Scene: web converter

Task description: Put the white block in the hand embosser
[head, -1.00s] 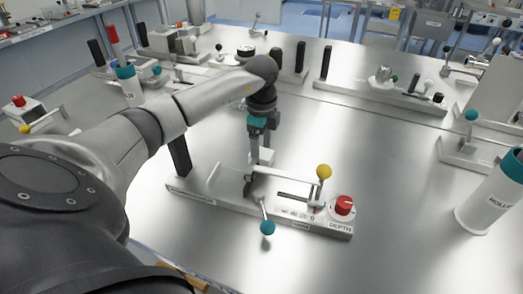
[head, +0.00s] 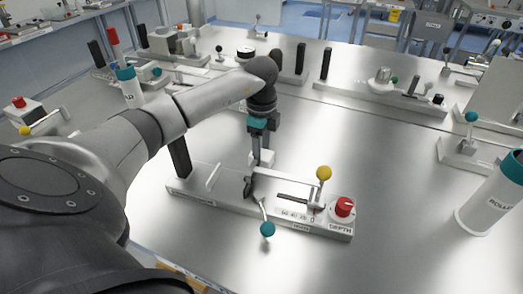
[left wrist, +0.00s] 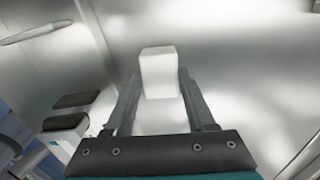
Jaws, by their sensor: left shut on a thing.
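The white block (left wrist: 158,72) is held between the two fingers of my left gripper (left wrist: 160,98) in the left wrist view. In the head view my left gripper (head: 262,152) points down, shut on the block, just behind the device. The block is mostly hidden there by the fingers. The device in front, apparently the hand embosser (head: 230,197), is a long grey base with a black upright at its left end, a thin upright plate, a yellow-knobbed lever, a teal-knobbed handle and a red DEPTH dial. The block looks raised above the table. My right gripper is not in view.
A white roller bottle with a teal cap (head: 490,200) stands at the right. Another teal-capped bottle (head: 130,88) is at the left. Several other lever devices line the back and sides. The metal table (head: 390,160) is clear right of the gripper.

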